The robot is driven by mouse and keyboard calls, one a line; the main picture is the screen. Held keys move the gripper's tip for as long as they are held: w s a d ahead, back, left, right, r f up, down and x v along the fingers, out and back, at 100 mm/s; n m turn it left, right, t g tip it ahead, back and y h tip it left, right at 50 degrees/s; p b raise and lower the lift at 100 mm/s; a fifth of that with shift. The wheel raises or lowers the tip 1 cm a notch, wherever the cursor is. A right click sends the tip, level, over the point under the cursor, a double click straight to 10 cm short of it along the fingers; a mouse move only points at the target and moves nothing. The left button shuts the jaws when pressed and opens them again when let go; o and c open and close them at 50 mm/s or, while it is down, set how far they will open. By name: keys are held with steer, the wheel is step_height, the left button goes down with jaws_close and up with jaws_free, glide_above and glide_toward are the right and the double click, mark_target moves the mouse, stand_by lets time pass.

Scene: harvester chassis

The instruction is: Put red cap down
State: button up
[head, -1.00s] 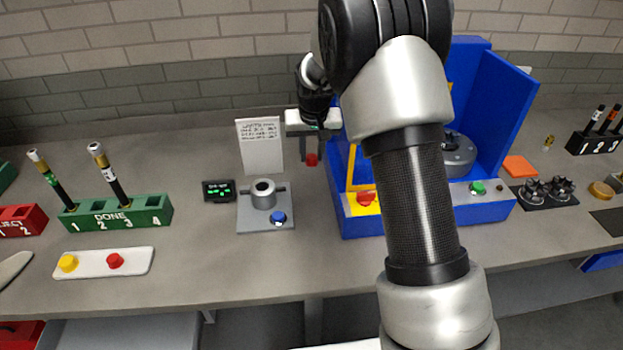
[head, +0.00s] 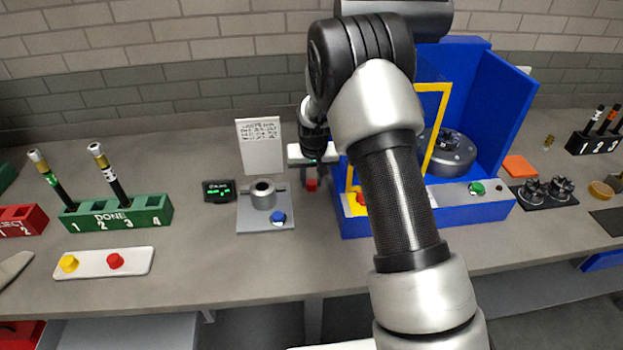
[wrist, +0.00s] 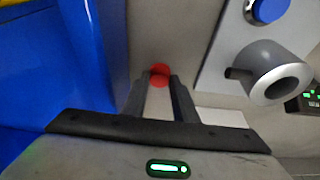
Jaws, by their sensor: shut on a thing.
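My gripper (head: 312,176) points down at the bench between the blue machine and the grey fixture. It is shut on a small red cap (head: 312,185), which sits at the fingertips, at or just above the bench top; I cannot tell if it touches. In the wrist view the red cap (wrist: 159,75) shows between the two dark fingers (wrist: 160,85). Another red cap (head: 115,261) and a yellow cap (head: 69,263) sit on a white tray (head: 92,266) at the front left.
The grey fixture (head: 263,196) with a blue button (head: 278,217) stands left of my gripper. The blue machine (head: 400,222) with a yellow frame is close on its right. A paper sign (head: 259,146) stands behind. Bench in front of my gripper is clear.

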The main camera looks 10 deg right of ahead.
steer(key=o, duration=1.1)
steer(key=shift+f, duration=0.1)
steer(key=shift+r, duration=0.4)
steer(key=v, duration=1.1)
steer(key=shift+r, duration=0.25)
steer(key=shift+s, duration=0.2)
